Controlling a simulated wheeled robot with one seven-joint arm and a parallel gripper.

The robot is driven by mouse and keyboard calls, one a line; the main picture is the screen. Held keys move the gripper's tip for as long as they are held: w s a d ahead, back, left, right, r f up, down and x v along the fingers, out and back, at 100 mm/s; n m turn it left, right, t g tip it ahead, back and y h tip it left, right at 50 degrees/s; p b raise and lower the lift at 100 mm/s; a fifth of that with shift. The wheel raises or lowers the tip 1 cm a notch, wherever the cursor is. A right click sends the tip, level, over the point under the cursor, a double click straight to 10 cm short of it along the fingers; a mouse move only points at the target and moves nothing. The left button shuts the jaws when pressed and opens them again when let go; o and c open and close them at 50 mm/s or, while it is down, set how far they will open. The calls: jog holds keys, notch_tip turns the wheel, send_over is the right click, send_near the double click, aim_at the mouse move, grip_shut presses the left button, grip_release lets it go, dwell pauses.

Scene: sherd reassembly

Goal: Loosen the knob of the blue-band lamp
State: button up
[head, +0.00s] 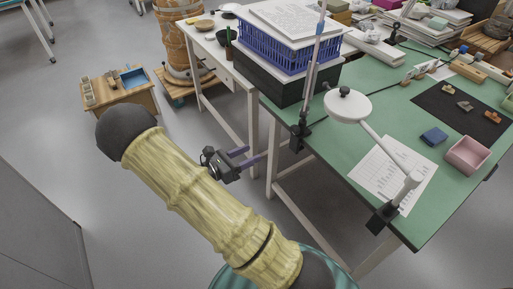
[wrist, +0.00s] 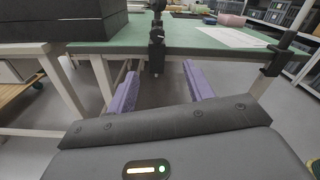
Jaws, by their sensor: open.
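Two clamp-on lamps are fixed to the green table. One has a pole (head: 312,72) rising out of the top of the head view, with a black clamp (head: 298,138) on the table's left edge. That clamp (wrist: 157,45) is near the centre of the wrist view. The other is a white lamp (head: 348,108) with a round head and a black clamp (head: 384,217) at the front corner.
The green table (head: 400,125) carries a paper sheet (head: 392,172), a pink tray (head: 467,155) and a black mat (head: 437,104). A blue crate (head: 272,47) sits on a black box (head: 300,88) beside the pole. Table legs stand below; the floor between is clear.

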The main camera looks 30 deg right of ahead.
jog(key=s+a+m+g+y, duration=0.2)
jog(key=s+m+g+y, duration=0.3)
jog(key=s+m+y, duration=0.55)
jog(key=a+r+m+t+y, duration=0.6)
jog(key=a+r+m+y, duration=0.1)
jog(key=m, duration=0.4)
jog(key=shift+s+a, duration=0.15)
jog(key=shift+a, duration=0.15)
jog(key=shift+c, duration=0.2)
jog(key=c, duration=0.3)
